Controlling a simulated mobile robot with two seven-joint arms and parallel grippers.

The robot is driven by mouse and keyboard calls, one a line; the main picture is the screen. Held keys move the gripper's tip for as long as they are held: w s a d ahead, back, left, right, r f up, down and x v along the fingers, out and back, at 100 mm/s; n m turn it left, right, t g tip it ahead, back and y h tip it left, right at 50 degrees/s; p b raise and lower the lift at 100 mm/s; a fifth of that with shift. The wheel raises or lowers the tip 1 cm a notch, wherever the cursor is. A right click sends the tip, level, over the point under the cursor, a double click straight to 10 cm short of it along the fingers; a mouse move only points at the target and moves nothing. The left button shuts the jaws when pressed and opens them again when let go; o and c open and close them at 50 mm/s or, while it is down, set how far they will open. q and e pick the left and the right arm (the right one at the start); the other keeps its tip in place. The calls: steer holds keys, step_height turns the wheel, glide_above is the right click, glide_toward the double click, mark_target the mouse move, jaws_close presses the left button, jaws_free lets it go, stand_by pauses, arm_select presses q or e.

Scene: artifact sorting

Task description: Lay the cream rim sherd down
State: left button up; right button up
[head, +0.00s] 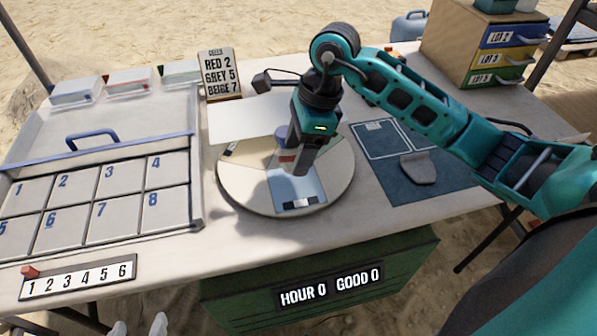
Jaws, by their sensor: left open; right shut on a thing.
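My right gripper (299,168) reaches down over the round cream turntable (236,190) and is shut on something. The held piece is mostly hidden by the fingers, so I cannot make out a cream rim sherd or tell whether it touches the surface below. A small reddish-brown patch shows just left of the fingers. A grey sherd (418,168) lies on the dark blue mat (400,190) to the right. Two pale fingertips of my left gripper (138,327) show apart at the bottom edge, empty.
A tray with numbered cells (108,172) and a blue handle stands left. Three small boxes (130,78) and a sign (220,73) are behind. A numbered strip (78,277) lies at the front left. A drawer cabinet (455,45) stands at the back right.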

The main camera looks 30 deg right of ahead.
mark_target(294, 183)
step_height(294, 183, down, 2)
steer(key=shift+f, duration=0.2)
step_height(294, 183, down, 4)
steer(key=shift+r+b, duration=0.25)
steer(key=shift+b, duration=0.1)
arm_select(q)
steer(key=shift+w+d, duration=0.15)
steer(key=shift+w, duration=0.15)
arm_select(e)
steer(key=shift+f, duration=0.1)
arm_select(q)
steer(key=shift+f, duration=0.1)
arm_select(e)
steer(key=shift+f, duration=0.1)
steer(key=shift+f, duration=0.15)
steer(key=o, duration=0.7)
steer(key=shift+o, duration=0.2)
